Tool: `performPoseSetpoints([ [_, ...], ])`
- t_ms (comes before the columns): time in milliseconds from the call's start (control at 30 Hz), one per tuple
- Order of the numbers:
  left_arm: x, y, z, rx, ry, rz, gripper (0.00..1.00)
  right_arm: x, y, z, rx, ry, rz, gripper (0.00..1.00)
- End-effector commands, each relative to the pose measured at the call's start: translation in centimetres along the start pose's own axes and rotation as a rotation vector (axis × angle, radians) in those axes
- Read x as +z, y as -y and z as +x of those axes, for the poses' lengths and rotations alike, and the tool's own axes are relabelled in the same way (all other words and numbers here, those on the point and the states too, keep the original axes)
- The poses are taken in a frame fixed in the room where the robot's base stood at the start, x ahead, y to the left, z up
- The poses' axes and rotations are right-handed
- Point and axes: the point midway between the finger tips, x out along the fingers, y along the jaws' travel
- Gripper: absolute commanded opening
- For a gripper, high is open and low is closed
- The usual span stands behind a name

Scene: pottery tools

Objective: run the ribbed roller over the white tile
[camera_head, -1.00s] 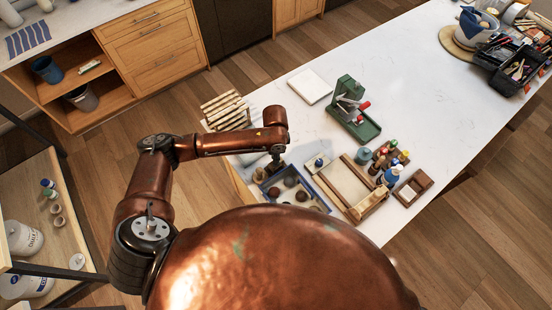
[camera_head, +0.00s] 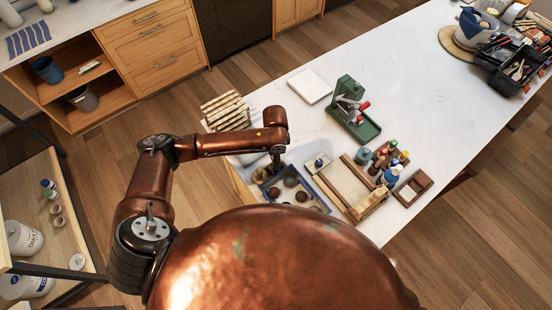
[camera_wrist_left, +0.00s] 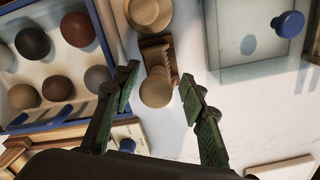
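My left gripper (camera_head: 276,163) points down beside the blue-rimmed tray of balls in the head view. In the left wrist view its two green fingers (camera_wrist_left: 158,92) are apart. A wooden piece with a ribbed brown part (camera_wrist_left: 160,58) and a round pale end (camera_wrist_left: 157,91) lies between and beyond the fingertips; it looks like the ribbed roller. I see no finger clearly touching it. A flat white tile (camera_head: 310,86) lies on the table behind the gripper, left of the green press. The right gripper is not in view.
The blue-rimmed tray (camera_wrist_left: 20,125) holds several balls. A wood-framed board (camera_head: 345,185), small bottles (camera_head: 390,176) and a green press (camera_head: 354,112) stand to the right. A slatted wooden rack (camera_head: 226,111) is at the left edge.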

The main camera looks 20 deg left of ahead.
Motion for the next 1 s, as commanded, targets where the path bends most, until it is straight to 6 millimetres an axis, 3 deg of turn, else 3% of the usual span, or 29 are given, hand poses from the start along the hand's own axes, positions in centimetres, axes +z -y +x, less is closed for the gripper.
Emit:
performPoseSetpoints([
  [167,-0.1,0.1,-1.6,-0.002,-0.003,0.000,0.39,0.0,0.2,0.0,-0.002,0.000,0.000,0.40],
  [600,-0.1,0.0,-10.1,-0.003,-0.003,0.000,0.39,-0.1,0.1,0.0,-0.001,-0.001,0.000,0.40],
  [800,0.0,0.0,-11.8,-0.001,-0.001,0.000,0.39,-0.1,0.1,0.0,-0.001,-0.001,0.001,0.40],
  [1000,0.0,-0.1,-12.0,0.000,-0.001,0.000,0.39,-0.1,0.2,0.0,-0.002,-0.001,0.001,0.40],
])
